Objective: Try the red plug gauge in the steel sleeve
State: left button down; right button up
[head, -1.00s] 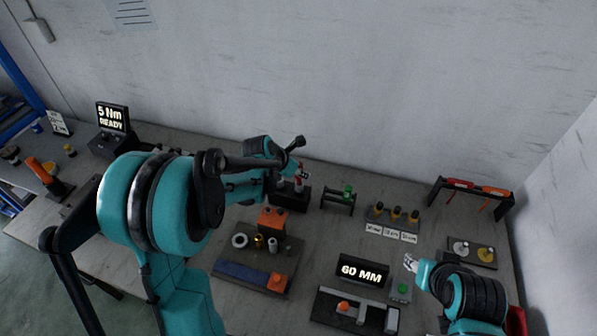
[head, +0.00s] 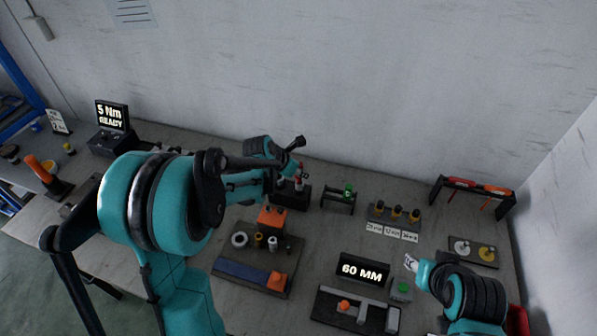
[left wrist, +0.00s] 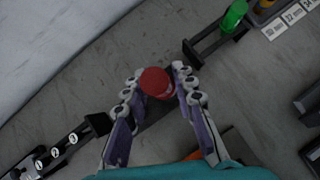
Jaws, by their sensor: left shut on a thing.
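The red plug gauge (left wrist: 155,82) is between the fingers of my left gripper (left wrist: 160,92), which is shut on it. In the head view the gauge (head: 299,182) shows red and pale parts in front of my left gripper, above or at a black block (head: 290,199); I cannot tell whether they touch. A small steel cylinder (head: 272,244), which looks like the steel sleeve, stands on a dark tray (head: 236,283) nearer to me. My right gripper (head: 410,262) is at the right, beside the 60 MM display; its finger opening is too small to tell.
A pale ring (head: 240,240), a brass bushing (head: 258,240) and an orange block (head: 272,218) are on or beside the tray. A black rack (head: 338,203) holds a green gauge (head: 348,190). The 60 MM display (head: 362,271) stands to the right of the tray.

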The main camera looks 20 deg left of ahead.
pick_arm(q)
jog(key=shift+r, duration=0.1)
dwell(0.5)
jog(key=shift+d+r+p, duration=0.1)
jog(key=shift+r+p, duration=0.6)
jog(key=shift+r, duration=0.15)
jog(key=shift+r+p, duration=1.35)
jog(key=shift+r, duration=0.7)
jog(key=shift+w+f, duration=0.25)
jog(key=shift+w, duration=0.2)
jog(key=shift+s, duration=0.1)
